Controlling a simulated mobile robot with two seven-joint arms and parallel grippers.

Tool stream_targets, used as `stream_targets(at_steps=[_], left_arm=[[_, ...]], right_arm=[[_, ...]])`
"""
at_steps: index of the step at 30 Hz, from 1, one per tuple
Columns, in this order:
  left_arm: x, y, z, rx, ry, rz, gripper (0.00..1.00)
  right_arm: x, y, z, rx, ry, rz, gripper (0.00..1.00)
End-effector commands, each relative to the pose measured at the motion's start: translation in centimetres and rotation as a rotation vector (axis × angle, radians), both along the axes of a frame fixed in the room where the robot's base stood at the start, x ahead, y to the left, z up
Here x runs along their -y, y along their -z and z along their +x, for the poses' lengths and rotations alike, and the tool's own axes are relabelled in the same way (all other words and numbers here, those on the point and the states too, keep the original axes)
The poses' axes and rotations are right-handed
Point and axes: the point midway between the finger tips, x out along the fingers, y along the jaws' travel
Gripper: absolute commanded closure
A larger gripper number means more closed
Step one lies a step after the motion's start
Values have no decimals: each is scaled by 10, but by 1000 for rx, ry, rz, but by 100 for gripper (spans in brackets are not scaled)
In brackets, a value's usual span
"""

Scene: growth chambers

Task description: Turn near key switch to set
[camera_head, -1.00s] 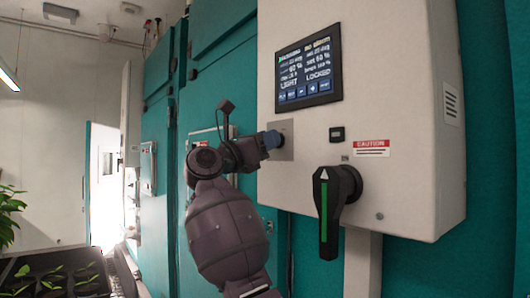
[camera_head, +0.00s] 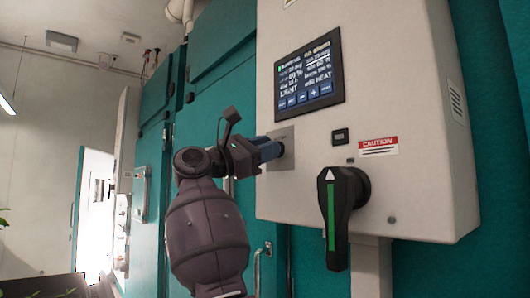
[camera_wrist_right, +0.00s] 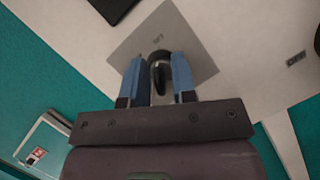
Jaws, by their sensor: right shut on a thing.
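My right gripper (camera_head: 274,149) is at the grey switch plate (camera_head: 286,165) on the white control box (camera_head: 400,110). In the right wrist view its two blue fingers (camera_wrist_right: 158,68) are on either side of the dark key (camera_wrist_right: 157,78), shut on it. The grey plate (camera_wrist_right: 200,55) lies behind the key and carries a small label near its upper part, which looks like "SET". In the head view the key is hidden by the fingers. The screen (camera_head: 309,72) above shows "LIGHT" and "HEAT". My left gripper is not in view.
A black rotary handle (camera_head: 342,210) with a green stripe points down, right of and below the plate. A red-and-white caution label (camera_head: 378,146) is above it. Teal chamber doors (camera_head: 225,75) run to the left. A second, smaller control box (camera_head: 140,193) is further away.

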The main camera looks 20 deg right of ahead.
Motion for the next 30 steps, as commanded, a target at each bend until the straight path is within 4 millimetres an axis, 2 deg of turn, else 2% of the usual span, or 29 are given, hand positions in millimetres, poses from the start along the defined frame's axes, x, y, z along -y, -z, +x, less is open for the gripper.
stream_targets(at_steps=[10,11,12,23,30], left_arm=[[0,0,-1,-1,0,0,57],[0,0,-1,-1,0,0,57],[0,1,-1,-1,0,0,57],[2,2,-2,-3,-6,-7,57],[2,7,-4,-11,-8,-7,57]], right_arm=[[0,1,0,1,-1,2,98],[0,1,0,1,-1,2,70],[0,1,0,1,-1,2,67],[-5,2,0,0,-1,2,67],[-39,16,-4,-2,-4,2,67]])
